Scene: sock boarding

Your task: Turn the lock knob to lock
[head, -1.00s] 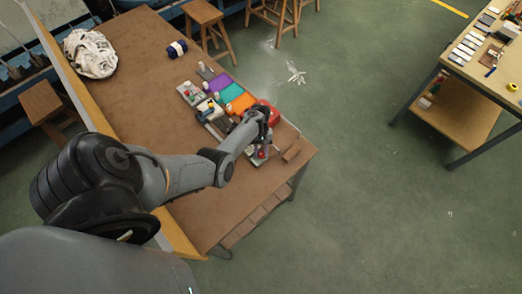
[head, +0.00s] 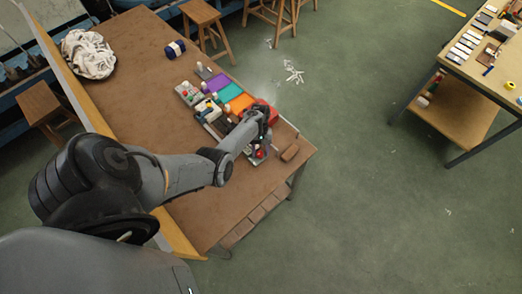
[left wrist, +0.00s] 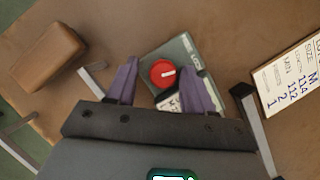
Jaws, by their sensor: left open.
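The lock knob (left wrist: 163,73) is a round red dial with a white pointer mark, set on a grey-green box (left wrist: 186,52) in the left wrist view. The pointer lies nearly level, toward the right of the picture. My left gripper (left wrist: 160,75) is open, with its two purple-grey fingers on either side of the knob. I cannot tell whether the fingertips touch it. In the head view my left gripper (head: 262,140) is at the front right end of the brown table, and it largely hides the knob there. My right gripper is not in view.
A brown block (left wrist: 47,55) lies left of the box, and a printed size card (left wrist: 290,85) lies to the right. In the head view, purple, teal and orange pieces (head: 230,92) lie beyond my gripper on the table (head: 135,65). A white cloth heap (head: 88,54) is far left.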

